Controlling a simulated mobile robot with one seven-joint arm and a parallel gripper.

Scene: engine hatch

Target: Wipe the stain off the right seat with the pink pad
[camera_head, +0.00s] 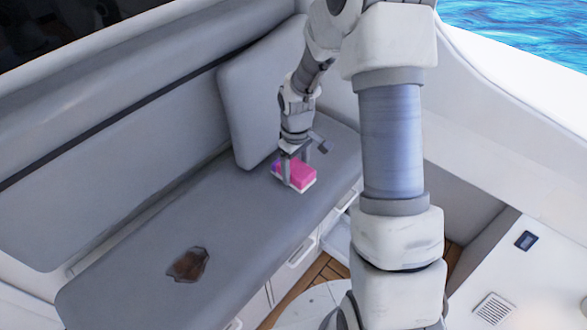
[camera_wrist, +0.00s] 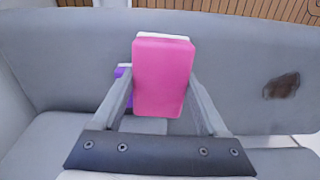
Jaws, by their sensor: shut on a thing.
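The pink pad (camera_head: 299,174), a block with a white layer on one face, is between the fingers of my gripper (camera_head: 296,164). My gripper is shut on it, over the far part of the grey bench seat (camera_head: 225,215). I cannot tell whether the pad touches the seat. In the wrist view the pad (camera_wrist: 163,75) fills the space between the fingers. The stain (camera_head: 188,264) is a dark brown irregular patch on the near part of the seat, well apart from the pad. It also shows at the right of the wrist view (camera_wrist: 282,86).
A purple thing (camera_wrist: 122,72) lies just beside the pad, mostly hidden by my gripper. A grey cushion (camera_head: 252,100) leans at the seat's far end. The long backrest (camera_head: 110,150) borders the seat. The seat between pad and stain is clear.

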